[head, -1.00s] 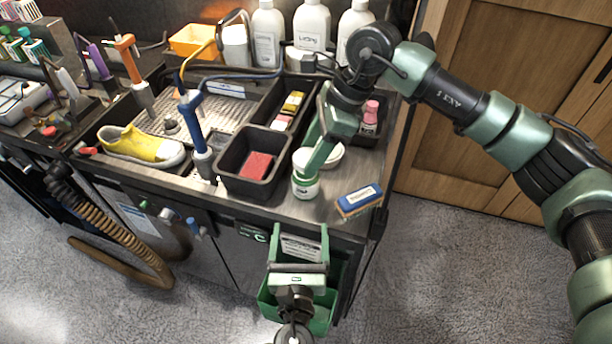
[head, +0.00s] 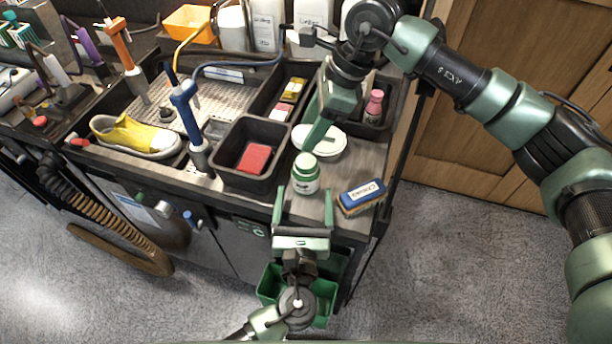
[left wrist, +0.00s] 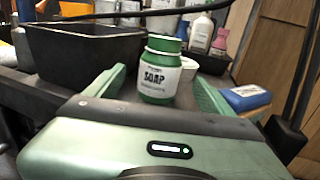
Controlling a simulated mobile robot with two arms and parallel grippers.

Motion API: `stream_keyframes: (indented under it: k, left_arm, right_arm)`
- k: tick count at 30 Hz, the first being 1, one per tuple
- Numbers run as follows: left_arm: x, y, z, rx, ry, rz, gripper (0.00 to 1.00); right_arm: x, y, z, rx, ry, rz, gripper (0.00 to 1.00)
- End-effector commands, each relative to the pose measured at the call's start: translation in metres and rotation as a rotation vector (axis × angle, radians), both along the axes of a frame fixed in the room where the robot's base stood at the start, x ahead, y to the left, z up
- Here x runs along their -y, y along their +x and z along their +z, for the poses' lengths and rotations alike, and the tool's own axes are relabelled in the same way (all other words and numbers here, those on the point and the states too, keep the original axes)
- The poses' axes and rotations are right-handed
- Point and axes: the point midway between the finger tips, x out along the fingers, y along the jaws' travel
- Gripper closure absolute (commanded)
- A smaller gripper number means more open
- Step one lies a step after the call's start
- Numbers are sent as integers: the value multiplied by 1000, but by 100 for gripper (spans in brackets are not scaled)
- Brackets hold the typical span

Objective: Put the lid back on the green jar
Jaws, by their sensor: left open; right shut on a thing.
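The green soap jar (head: 305,183) stands upright near the counter's front edge, with a white label reading SOAP in the left wrist view (left wrist: 160,80). A green lid (head: 306,161) shows at its top; I cannot tell whether it is seated or just resting there. My right gripper (head: 311,147) reaches down from behind to the lid and is shut on it; the grip itself is mostly hidden. My left gripper (head: 304,208) is open in front of the jar, its fingers apart on either side and empty.
A white round dish (head: 327,143) is just behind the jar. A black bin with a red sponge (head: 255,158) is to the left. A yellow sneaker (head: 135,136) lies farther left.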

Motion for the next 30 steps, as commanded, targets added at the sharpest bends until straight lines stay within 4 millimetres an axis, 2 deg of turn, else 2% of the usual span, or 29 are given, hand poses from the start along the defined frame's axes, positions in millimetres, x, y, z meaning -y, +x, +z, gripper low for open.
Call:
stream_keyframes:
  k: [3,9,15,19,28,29,30]
  left_arm:
    - [2,25,1,3,1,1,17]
    - [4,62,1,2,1,0,17]
    - [5,85,0,0,0,0,17]
    - [5,92,0,0,-1,0,17]
    - [5,93,0,-1,-1,-1,17]
    - [5,93,0,-1,-1,-1,22]
    - [5,93,0,-1,-1,-1,33]
  right_arm:
    - [0,0,0,0,0,0,88]
    - [0,0,0,0,0,0,88]
    - [0,0,0,0,0,0,88]
    - [0,0,0,0,0,0,88]
    - [0,0,0,0,0,0,88]
    - [0,0,0,0,0,0,88]
    - [0,0,0,0,0,0,88]
